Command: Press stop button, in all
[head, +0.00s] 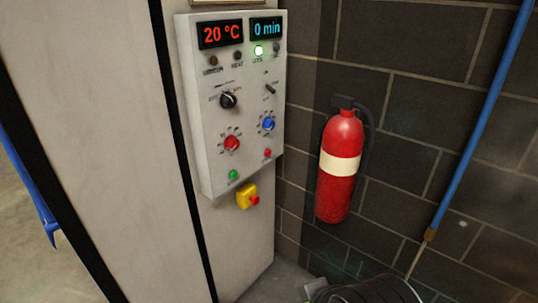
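The control panel (211,150) is a light grey box on the booth wall, seen at an angle. A small red button (267,153) sits at its lower right and a small green button (234,175) at its lower left. Their labels are too small to read. Below the panel is a yellow box (243,194) with a red mushroom button (254,200) facing right. I cannot make out my gripper's fingers in this view.
A red fire extinguisher (340,166) hangs on the dark block wall right of the panel. A blue pole (483,117) leans at the right. A dark shape, cut off at the bottom edge, cannot be identified. The space directly before the panel looks clear.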

